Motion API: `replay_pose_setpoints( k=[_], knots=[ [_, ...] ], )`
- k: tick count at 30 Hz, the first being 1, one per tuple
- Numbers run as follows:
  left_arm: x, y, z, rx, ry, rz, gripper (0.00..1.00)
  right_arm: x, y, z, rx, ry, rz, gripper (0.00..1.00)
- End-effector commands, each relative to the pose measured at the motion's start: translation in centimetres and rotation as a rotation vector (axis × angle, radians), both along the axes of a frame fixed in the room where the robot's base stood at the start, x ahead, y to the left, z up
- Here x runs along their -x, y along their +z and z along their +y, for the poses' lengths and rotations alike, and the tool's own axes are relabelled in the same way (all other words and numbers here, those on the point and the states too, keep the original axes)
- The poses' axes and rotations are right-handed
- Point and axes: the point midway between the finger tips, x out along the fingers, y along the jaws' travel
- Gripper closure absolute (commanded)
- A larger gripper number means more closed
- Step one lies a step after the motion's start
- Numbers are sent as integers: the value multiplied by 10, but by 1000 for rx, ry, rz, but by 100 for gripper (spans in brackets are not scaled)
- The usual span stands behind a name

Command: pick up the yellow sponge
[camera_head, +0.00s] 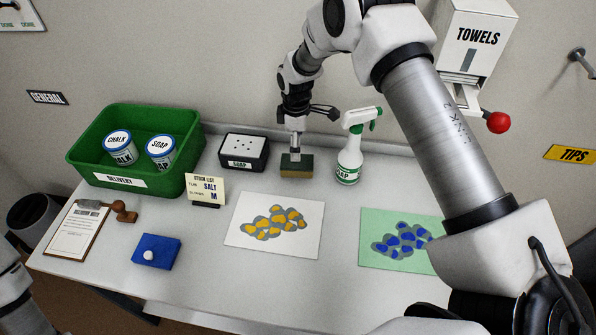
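The sponge (290,168) is a small block, dull yellow with a dark green part. It is at the back of the bench, between the black soap box and the spray bottle. My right arm comes in from the right and reaches down over it. My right gripper (296,154) points down at the sponge, with its fingertips at or just above the top. I cannot tell whether they touch it or how far apart they are. The gripper hides part of the sponge. My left gripper is out of view.
A white spray bottle (349,158) stands close right of the sponge. A black soap box (243,165) is to its left. A green delivery bin (180,185) holds two tubs.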

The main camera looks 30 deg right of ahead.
Motion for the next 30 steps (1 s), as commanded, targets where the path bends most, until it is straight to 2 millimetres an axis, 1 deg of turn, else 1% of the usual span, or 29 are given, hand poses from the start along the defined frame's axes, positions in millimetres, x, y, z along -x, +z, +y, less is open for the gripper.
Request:
replay_pose_setpoints(
  k=[1, 4, 6, 11, 14, 16, 19, 22, 26, 27, 28, 29, 30],
  knots=[
    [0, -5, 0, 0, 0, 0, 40, 0, -6, 0, 0, 0, 0, 8],
    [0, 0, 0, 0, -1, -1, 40, 0, -12, 0, -1, 0, 3, 8],
    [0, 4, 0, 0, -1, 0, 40, 1, -21, 0, -1, -1, 4, 8],
    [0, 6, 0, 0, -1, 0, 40, 0, -33, 0, -1, -1, 1, 8],
    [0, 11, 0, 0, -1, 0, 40, 1, -47, 0, -1, -1, 3, 8],
    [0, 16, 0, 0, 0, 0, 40, 1, -60, 0, 0, -1, 4, 8],
    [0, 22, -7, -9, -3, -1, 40, 0, -76, 0, 0, 0, 2, 8],
    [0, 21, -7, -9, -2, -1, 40, 0, -82, -1, 0, 0, 0, 8],
    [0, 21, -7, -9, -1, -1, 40, 0, -82, -1, -1, 0, -1, 8],
    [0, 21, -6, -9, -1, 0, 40, 0, -82, 0, 0, 0, 0, 15],
    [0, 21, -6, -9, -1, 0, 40, 0, -82, 0, 0, 0, 0, 26],
    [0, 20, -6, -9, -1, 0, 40, 0, -82, 0, 0, 0, 0, 37],
    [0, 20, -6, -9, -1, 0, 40, 0, -82, 0, 0, 0, 0, 51]
  ],
)
